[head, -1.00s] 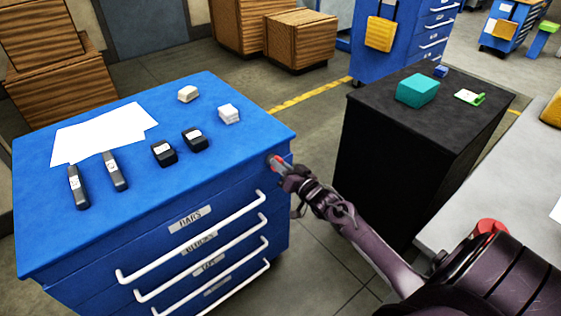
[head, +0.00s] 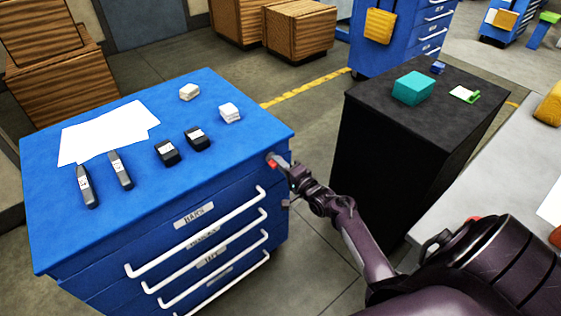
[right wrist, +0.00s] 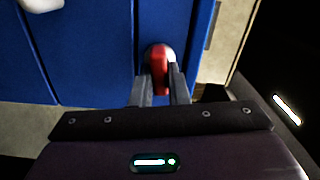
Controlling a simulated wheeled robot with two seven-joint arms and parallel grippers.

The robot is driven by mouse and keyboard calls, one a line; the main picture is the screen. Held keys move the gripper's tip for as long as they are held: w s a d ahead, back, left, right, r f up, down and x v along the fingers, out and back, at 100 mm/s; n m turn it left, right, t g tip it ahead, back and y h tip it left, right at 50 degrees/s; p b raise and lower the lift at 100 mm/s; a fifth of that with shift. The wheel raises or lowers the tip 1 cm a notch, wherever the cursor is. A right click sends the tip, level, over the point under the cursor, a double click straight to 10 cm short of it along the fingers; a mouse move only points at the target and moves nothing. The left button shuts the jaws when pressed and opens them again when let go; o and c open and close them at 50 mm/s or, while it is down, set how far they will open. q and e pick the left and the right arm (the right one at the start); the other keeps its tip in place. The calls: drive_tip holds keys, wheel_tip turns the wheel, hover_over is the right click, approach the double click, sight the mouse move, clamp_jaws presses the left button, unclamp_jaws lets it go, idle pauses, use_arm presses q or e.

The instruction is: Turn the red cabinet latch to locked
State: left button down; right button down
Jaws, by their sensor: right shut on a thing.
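The red latch (head: 271,161) is at the upper right corner of the blue drawer cabinet's (head: 235,185) front, beside the top drawer. In the right wrist view the red latch (right wrist: 160,68) stands on a round grey base, its handle pointing down toward me, between the two fingers. My right gripper (head: 277,163) is at the latch, and in the right wrist view its fingers (right wrist: 160,90) are shut on the red handle. The exact angle of the latch is hard to tell in the head view. My left gripper is not in view.
On the cabinet top lie white papers (head: 105,132), dark bars (head: 121,170), black blocks (head: 167,152) and pale blocks (head: 229,112). A black cabinet (head: 365,150) stands to the right with a teal box (head: 413,88). A grey table (head: 480,165) is at far right.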

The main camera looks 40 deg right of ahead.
drive_tip(key=shift+m, duration=0.9)
drive_tip(key=shift+p, duration=0.3)
drive_tip(key=c, duration=1.4)
unclamp_jaws()
drive_tip(key=shift+f, duration=0.1)
drive_tip(key=s, duration=0.7)
drive_tip(key=shift+s+d, duration=0.3)
drive_tip(key=shift+s, duration=0.05)
